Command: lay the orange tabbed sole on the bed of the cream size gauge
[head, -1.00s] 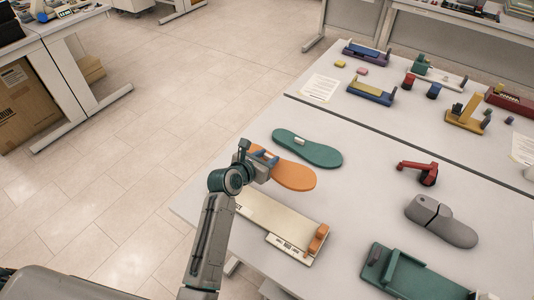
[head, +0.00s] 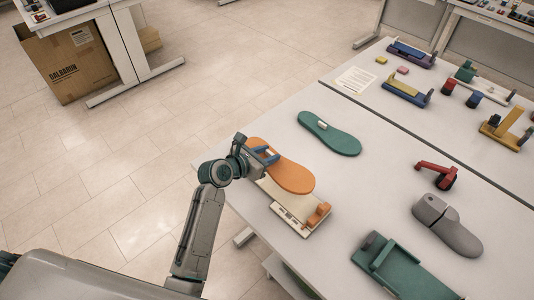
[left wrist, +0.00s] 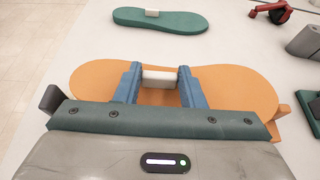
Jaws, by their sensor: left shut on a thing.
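The orange tabbed sole (head: 288,176) is held by my left gripper (head: 266,154), shut on its pale tab. In the left wrist view the orange sole (left wrist: 230,88) spans the picture and the blue fingers (left wrist: 156,86) stand on both sides of the white tab (left wrist: 158,78). The cream size gauge (head: 285,208) lies on the table under the sole, which hides much of its bed; its orange end stop (head: 318,214) shows at the right end. I cannot tell whether the sole touches the bed. My right gripper is not in view.
A green tabbed sole (head: 330,134) lies behind. A green gauge (head: 395,268), a grey jointed sole (head: 447,225) and a red tool (head: 437,175) are to the right. Several coloured devices and a paper sheet (head: 355,80) are farther back. Bare table (head: 365,180) lies between.

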